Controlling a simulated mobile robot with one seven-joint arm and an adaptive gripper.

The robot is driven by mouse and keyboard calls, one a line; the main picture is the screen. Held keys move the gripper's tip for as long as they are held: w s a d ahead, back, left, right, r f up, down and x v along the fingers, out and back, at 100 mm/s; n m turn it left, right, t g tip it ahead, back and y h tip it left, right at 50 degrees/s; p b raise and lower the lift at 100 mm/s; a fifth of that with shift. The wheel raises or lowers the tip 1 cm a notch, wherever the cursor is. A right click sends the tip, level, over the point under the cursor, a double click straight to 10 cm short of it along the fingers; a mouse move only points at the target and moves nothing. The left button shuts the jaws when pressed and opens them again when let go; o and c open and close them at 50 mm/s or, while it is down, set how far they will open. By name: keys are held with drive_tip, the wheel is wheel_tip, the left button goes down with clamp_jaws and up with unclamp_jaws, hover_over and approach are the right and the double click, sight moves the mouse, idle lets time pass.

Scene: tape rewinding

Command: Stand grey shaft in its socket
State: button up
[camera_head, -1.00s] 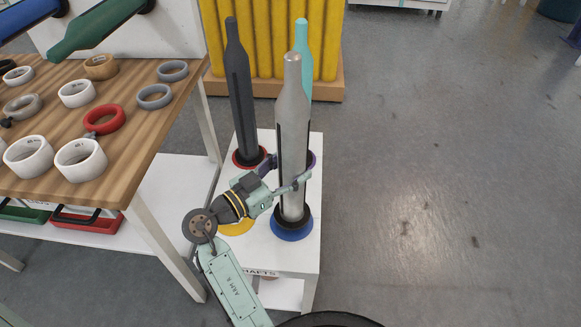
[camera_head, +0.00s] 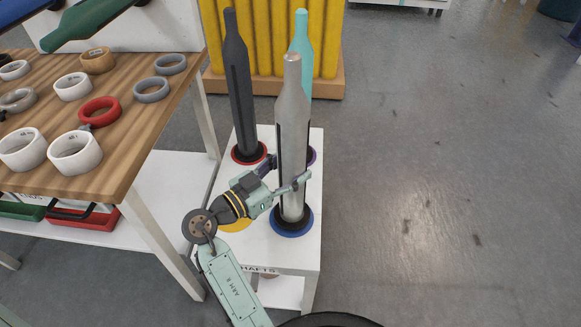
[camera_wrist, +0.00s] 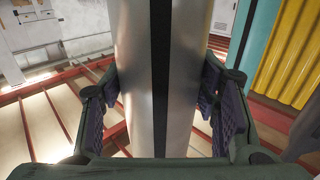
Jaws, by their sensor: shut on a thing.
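The grey shaft (camera_head: 293,130) is a tall silver cylinder with a tapered top and a dark stripe. It stands upright at the front right of the white stand, its lower end at a black socket with a blue ring (camera_head: 292,222). The exact seating depth cannot be told. My gripper (camera_head: 287,182) is shut on the shaft's lower part, from the left. In the wrist view the shaft (camera_wrist: 140,80) fills the middle, with a dark finger pad on each side of it.
A dark shaft (camera_head: 238,90) stands in a red-ringed socket at the back left. A teal shaft (camera_head: 302,45) stands behind the grey one. A wooden table (camera_head: 125,150) with several tape rolls is at left. Floor at right is clear.

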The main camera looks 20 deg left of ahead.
drive_tip(key=shift+f+b, duration=0.45)
drive_tip(key=shift+b, duration=0.3)
drive_tip(key=o, duration=1.8)
drive_tip(key=shift+f, duration=0.1)
drive_tip(key=shift+f, duration=0.2)
drive_tip(key=v, duration=1.2)
drive_tip(key=shift+r, duration=0.2)
